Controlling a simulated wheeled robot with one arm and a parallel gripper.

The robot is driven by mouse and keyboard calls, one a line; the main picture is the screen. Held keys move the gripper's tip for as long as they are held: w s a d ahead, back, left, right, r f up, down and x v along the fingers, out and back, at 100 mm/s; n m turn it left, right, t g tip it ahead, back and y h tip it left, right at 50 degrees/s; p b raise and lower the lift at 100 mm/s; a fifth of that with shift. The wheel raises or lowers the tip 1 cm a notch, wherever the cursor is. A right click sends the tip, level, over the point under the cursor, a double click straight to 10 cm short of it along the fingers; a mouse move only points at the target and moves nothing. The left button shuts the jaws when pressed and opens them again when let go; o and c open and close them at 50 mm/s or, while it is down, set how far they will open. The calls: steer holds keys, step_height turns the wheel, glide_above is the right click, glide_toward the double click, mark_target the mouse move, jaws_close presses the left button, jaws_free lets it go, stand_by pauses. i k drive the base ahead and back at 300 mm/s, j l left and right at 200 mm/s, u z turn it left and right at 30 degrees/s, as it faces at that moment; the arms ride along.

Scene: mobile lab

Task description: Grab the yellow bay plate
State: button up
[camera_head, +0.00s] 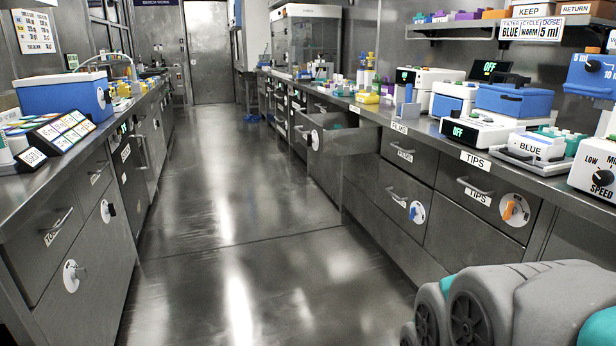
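Several small yellow items show in the head view. More yellow pieces (122,104) lie on the left counter beyond the blue cooler box. They are too small to tell which, if any, is the yellow bay plate. My gripper is not in view; only a grey and teal rounded part of my own arm shows at the bottom right.
A drawer (350,140) on the right stands pulled out into the aisle. The floor (230,220) between the counters is clear back to the door (208,52). A blue cooler box (64,96) stands on the left counter. Several instruments crowd the right counter (425,127).

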mark_target(364, 98)
steer(key=i, duration=2.2)
